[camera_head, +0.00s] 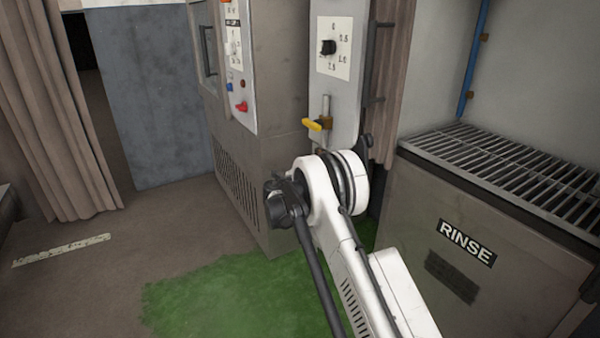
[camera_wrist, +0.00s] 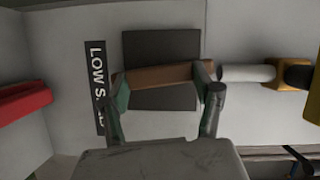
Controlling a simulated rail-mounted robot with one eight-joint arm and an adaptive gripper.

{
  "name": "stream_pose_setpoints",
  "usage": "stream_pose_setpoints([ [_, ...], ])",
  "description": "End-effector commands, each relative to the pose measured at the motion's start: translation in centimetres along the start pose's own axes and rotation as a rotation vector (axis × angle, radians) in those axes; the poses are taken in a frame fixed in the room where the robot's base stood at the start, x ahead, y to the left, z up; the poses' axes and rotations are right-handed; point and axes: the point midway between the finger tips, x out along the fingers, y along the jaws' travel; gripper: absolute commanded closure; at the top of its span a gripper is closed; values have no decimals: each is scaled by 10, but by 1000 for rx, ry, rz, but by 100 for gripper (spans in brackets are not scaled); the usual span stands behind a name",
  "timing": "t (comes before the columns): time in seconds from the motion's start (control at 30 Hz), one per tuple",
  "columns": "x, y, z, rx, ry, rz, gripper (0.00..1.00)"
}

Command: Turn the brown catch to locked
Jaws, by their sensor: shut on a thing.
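The brown catch (camera_wrist: 160,76) shows in the wrist view as a brown bar lying nearly level, slightly higher at its right end. It lies in front of a dark square plate (camera_wrist: 160,43) on a pale panel. My gripper (camera_wrist: 163,84) is shut on it, with one green-padded finger at each end of the bar. In the head view my arm hides both the catch and the gripper. No locked marking for the catch can be read.
A black label (camera_wrist: 97,80), partly hidden, reads "LOW S". A red part (camera_wrist: 24,98) is at left and a pale rod (camera_wrist: 245,73) at right. In the head view, a yellow handle (camera_head: 314,124) is above my arm; a RINSE cabinet (camera_head: 415,215) stands right.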

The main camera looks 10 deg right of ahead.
Motion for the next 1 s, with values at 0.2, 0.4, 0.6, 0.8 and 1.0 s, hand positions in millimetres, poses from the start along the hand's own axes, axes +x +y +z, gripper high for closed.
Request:
stream_pose_setpoints([
  [0.2,10,2,-10,26,15,-8,86],
  [0.4,10,2,-10,28,15,-8,86],
  [0.6,10,2,-10,27,15,-8,33],
  [0.8,10,1,-10,27,15,-8,17],
  [1.0,9,1,-10,27,14,-9,17],
])
